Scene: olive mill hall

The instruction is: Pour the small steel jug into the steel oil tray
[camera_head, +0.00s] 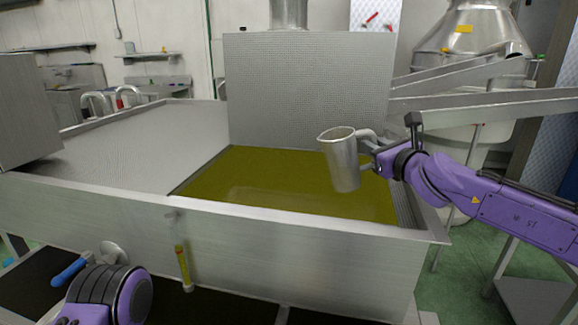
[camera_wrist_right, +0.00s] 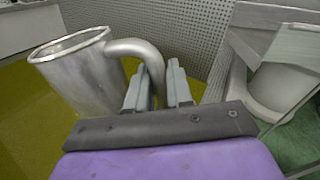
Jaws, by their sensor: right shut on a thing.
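The small steel jug (camera_head: 341,163) is held over the right part of the steel oil tray (camera_head: 300,219), above greenish-yellow oil. The jug is close to upright with a slight tilt, its open rim up. My right gripper (camera_head: 374,160) is shut on the jug's handle. In the right wrist view the jug (camera_wrist_right: 82,76) is at the left, and the gripper's fingers (camera_wrist_right: 158,90) close around its curved handle. The inside of the jug is not clear, and no stream shows.
A perforated steel panel (camera_head: 308,90) stands behind the oil. A flat steel cover (camera_head: 140,140) lies on the tray's left part. A yellow gauge tube (camera_head: 183,262) is on the front wall. Metal chutes (camera_head: 480,101) and a large vessel stand at the right.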

